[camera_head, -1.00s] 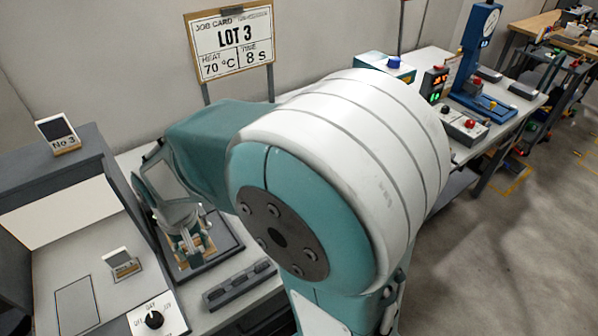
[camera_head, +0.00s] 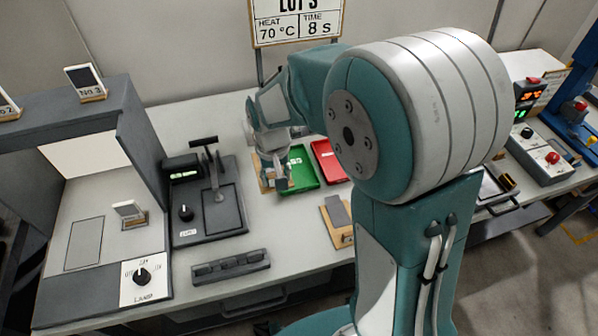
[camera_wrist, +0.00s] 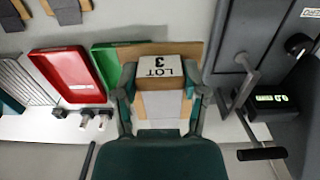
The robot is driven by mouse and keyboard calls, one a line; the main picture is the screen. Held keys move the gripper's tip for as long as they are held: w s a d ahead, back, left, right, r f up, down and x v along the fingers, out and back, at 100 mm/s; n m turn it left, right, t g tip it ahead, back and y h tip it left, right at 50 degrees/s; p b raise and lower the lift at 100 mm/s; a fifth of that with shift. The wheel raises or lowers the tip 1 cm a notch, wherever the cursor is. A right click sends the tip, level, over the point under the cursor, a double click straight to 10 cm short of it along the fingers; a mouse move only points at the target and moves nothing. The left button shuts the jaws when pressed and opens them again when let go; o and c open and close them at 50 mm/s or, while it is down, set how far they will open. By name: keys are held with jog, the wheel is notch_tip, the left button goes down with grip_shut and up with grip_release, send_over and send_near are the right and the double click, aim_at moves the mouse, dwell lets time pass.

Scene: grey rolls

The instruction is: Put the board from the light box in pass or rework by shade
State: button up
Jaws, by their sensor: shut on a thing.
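My gripper (camera_head: 272,180) is shut on the board, a tan wooden piece (camera_head: 259,172) with a pale face. In the wrist view the fingers of my gripper (camera_wrist: 163,100) press on both sides of the board (camera_wrist: 160,84), whose white label reads "LOT 3". It is beside the green tray (camera_head: 303,172), partly overlapping it in the head view. The red tray (camera_head: 327,160) lies just right of the green one, and both look empty where seen. The light box (camera_head: 145,165) stands at left with an outlined rectangle on its floor and a small pale card on a stand (camera_head: 130,212).
Shade cards, including No 3 (camera_head: 86,82), stand on the light box. A black press with a lever (camera_head: 210,205) stands between the box and my gripper. A slotted dark rack (camera_head: 231,267) lies in front. A wooden piece with a grey face (camera_head: 338,218) lies right.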

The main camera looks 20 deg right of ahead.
aim_at(297, 182)
jog(key=w+d+f, duration=0.2)
jog(key=w+d, duration=0.1)
jog(key=w+d+f, duration=0.1)
jog(key=shift+w+d, duration=0.15)
jog(key=shift+d, duration=0.2)
jog(key=d+f, duration=0.1)
jog(key=w+d+f, duration=0.1)
jog(key=w+f, duration=0.1)
jog(key=shift+w+d+f, duration=0.25)
jog(key=shift+d+f, duration=0.15)
jog(key=shift+w+a+f, duration=0.2)
jog(key=shift+w+f, duration=0.1)
jog(key=shift+f, duration=0.15)
notch_tip(297, 182, down, 3)
jog(key=shift+w+f, duration=0.1)
jog(key=shift+d+f, duration=0.2)
jog(key=shift+d, duration=0.1)
jog(key=o, duration=1.1)
jog(key=shift+o, duration=0.2)
jog(key=shift+a, duration=0.25)
jog(key=shift+r, duration=0.1)
